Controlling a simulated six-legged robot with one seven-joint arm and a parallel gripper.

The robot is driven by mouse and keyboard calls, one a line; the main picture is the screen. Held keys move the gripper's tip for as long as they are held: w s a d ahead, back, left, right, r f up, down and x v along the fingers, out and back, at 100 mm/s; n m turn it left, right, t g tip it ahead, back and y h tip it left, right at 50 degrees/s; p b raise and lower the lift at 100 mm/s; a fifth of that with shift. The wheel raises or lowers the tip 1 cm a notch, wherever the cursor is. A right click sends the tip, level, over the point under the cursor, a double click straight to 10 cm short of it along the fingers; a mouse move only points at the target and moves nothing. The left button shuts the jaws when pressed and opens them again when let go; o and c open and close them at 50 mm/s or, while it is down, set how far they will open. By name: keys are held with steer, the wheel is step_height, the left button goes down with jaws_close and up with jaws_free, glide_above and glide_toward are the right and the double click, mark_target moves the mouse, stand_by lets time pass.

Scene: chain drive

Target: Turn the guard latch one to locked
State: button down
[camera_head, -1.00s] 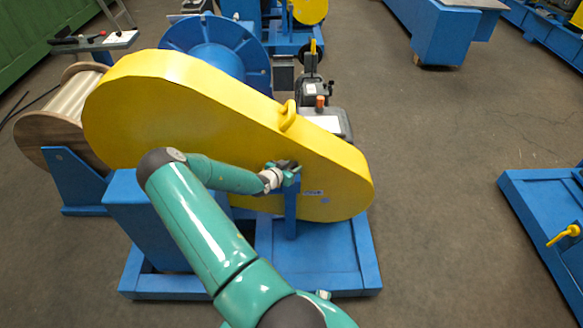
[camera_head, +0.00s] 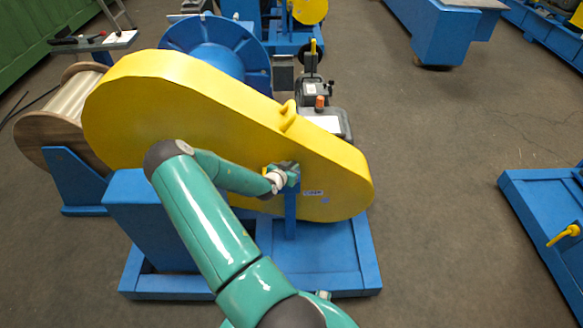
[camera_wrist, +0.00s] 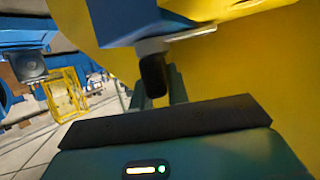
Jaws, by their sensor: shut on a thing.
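The large yellow chain guard (camera_head: 200,115) stands on a blue frame, with a blue post (camera_head: 291,215) in front of its lower right part. My gripper (camera_head: 288,172) is at the top of this post, close to the guard's face, and covers the latch there. In the wrist view, my gripper (camera_wrist: 156,85) is shut on the black grip of the guard latch (camera_wrist: 153,72). A thin metal bar (camera_wrist: 180,38) of the latch runs above the grip, beside the blue post's end (camera_wrist: 120,18). The latch's full angle is hidden in the head view.
A yellow lifting handle (camera_head: 288,115) stands on the guard's upper edge. A wooden cable reel (camera_head: 55,115) is at left and a blue wheel (camera_head: 215,50) behind. Open floor (camera_head: 440,170) lies to the right, before another blue frame (camera_head: 545,225).

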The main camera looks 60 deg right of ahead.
steer(key=n+t, duration=0.3)
steer(key=t, duration=0.1)
steer(key=shift+s+n+y, duration=0.1)
steer(key=shift+n+y, duration=0.2)
steer(key=shift+n, duration=0.1)
steer(key=shift+n+t+y, duration=0.4)
steer(key=shift+n+t, duration=0.6)
steer(key=shift+t, duration=0.2)
steer(key=c, duration=1.4)
jaws_free()
steer(key=shift+o, duration=0.2)
steer(key=shift+a, duration=0.1)
steer(key=v, duration=1.3)
steer(key=shift+s+a, duration=0.2)
steer(key=shift+a, duration=0.05)
steer(key=shift+r, duration=0.1)
